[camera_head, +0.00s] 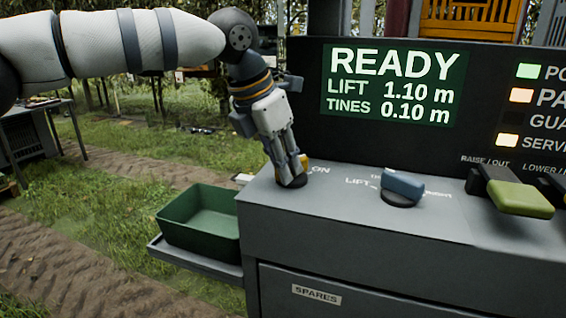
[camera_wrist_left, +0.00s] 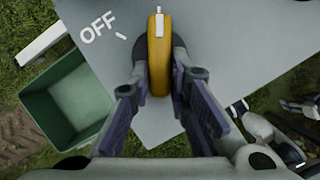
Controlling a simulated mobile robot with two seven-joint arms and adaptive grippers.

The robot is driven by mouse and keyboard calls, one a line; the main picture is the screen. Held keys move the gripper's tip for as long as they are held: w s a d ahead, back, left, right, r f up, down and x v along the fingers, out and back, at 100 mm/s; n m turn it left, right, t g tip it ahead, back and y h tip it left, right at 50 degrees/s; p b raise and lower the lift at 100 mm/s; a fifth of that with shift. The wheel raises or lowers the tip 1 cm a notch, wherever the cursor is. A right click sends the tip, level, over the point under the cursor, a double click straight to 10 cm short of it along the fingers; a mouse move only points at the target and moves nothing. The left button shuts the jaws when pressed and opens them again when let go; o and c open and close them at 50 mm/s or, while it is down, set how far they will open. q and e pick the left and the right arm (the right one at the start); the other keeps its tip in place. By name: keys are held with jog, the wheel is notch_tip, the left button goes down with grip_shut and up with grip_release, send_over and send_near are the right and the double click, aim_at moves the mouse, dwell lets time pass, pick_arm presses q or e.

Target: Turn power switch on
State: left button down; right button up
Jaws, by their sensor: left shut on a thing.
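The power switch is a yellow rotary knob on a dark round base, at the left end of the grey console top (camera_head: 262,198). My left gripper (camera_head: 291,172) points down onto it and hides most of the knob in the head view. In the left wrist view the fingers (camera_wrist_left: 155,95) are shut on both sides of the yellow knob (camera_wrist_left: 158,60). The knob's white mark points to the top of that picture, away from the OFF tick at left. An ON label (camera_head: 320,169) shows beside the knob in the head view. My right gripper is not in view.
The display (camera_head: 393,86) reads READY, lift 1.10 m, tines 0.10 m. Beside it one lamp (camera_head: 530,71) is green, two are orange and one is dark. A blue lift knob (camera_head: 403,184) and a green-yellow lever (camera_head: 520,198) stand to the right. A green bin (camera_head: 187,232) sits at left.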

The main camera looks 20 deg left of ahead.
pick_arm(q)
jog(key=c, duration=1.5)
grip_release()
jog(key=shift+r, duration=0.1)
jog(key=v, duration=1.1)
jog(key=shift+s+r, duration=0.15)
jog(key=shift+r, duration=0.25)
